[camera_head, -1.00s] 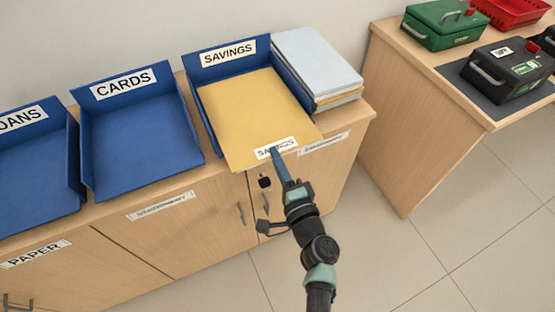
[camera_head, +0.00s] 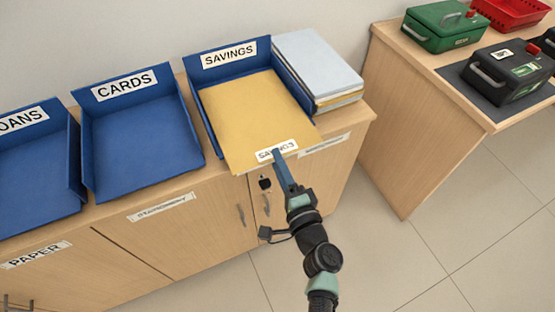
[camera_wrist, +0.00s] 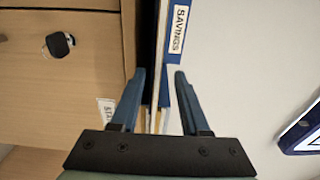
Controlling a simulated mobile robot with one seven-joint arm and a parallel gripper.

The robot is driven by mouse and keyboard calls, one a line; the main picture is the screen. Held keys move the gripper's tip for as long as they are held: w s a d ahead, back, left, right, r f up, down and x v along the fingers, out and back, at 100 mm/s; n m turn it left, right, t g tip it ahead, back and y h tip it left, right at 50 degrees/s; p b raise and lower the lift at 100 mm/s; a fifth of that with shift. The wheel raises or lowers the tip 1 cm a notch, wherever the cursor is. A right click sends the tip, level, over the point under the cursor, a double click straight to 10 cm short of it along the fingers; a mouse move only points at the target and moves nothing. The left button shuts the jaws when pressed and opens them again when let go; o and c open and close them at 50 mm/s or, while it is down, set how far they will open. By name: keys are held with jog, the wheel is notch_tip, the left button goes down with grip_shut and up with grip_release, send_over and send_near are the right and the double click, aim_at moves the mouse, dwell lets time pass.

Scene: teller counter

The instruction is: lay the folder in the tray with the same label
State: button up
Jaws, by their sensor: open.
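The yellow folder (camera_head: 258,110), labelled SAVINGS on its front edge, lies in the blue tray (camera_head: 194,97) whose back wall also reads SAVINGS. Its front end sticks out past the tray's open front. My gripper (camera_head: 278,154) is at that front edge, by the folder's label. In the wrist view my gripper (camera_wrist: 159,74) is open, with a fingertip on each side of the thin folder edge (camera_wrist: 157,50). The blue tray's SAVINGS sign (camera_wrist: 179,28) shows beyond. Whether a finger still touches the folder cannot be told.
The CARDS tray (camera_head: 88,150) and a tray reading OANS (camera_head: 74,165), cut off at the left, are empty. A stack of folders (camera_head: 318,62) stands right of the SAVINGS tray. Cash boxes (camera_head: 507,75) sit on another counter. Floor is clear in front.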

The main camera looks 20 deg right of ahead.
jog(key=s, duration=1.1)
jog(key=shift+s+a, duration=0.2)
jog(key=shift+s, duration=0.2)
